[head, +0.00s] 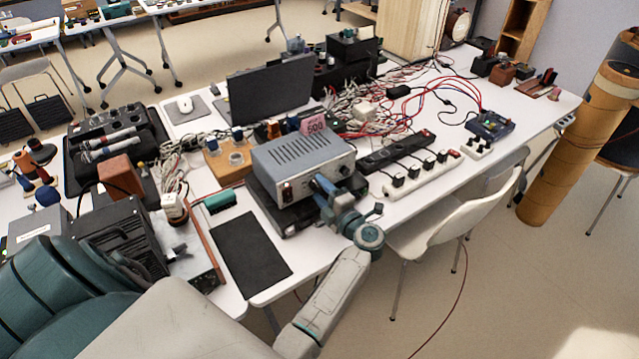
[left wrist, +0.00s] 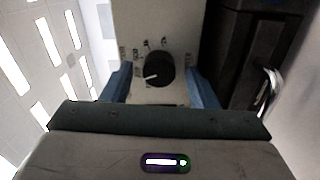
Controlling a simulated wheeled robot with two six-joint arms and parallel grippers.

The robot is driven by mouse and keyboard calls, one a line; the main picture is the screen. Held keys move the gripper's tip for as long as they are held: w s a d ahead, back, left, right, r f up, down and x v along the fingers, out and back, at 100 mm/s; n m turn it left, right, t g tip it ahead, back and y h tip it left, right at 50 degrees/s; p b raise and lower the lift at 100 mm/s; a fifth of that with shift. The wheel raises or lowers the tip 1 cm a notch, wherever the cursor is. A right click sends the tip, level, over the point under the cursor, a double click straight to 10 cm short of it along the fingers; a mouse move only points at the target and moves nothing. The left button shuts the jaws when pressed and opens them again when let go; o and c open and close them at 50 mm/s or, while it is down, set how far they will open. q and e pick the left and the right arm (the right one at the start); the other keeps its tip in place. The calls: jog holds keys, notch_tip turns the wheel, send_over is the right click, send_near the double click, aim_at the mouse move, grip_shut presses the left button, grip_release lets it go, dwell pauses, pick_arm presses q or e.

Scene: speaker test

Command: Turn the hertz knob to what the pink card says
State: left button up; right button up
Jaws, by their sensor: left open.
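My left gripper (head: 322,184) is at the panel, open, with blue fingers on either side of the knob; contact cannot be told. The gripper hides the knob in the head view. My right gripper is out of view.
White power strips (head: 425,178) lie right of the box, with tangled cables (head: 375,118) behind. A laptop (head: 270,90) stands behind the box. A black mat (head: 250,256) lies front left. A white chair (head: 450,220) stands close to the table's front edge.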

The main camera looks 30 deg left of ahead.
pick_arm(q)
jog(key=shift+a, duration=0.2)
jog(key=c, duration=1)
jog(key=shift+o, duration=0.2)
jog(key=shift+r+p, duration=0.2)
jog(key=shift+p, duration=0.3)
jog(key=m+p, duration=0.3)
jog(key=p, duration=0.1)
jog(key=shift+r+m, duration=0.15)
jog(key=shift+m, duration=0.25)
jog(key=m+p, duration=0.2)
jog(key=p, duration=0.1)
jog(key=shift+m, duration=0.3)
jog(key=shift+f+m+p, duration=0.2)
jog(key=shift+m+p, duration=0.3)
jog(key=shift+m, duration=0.2)
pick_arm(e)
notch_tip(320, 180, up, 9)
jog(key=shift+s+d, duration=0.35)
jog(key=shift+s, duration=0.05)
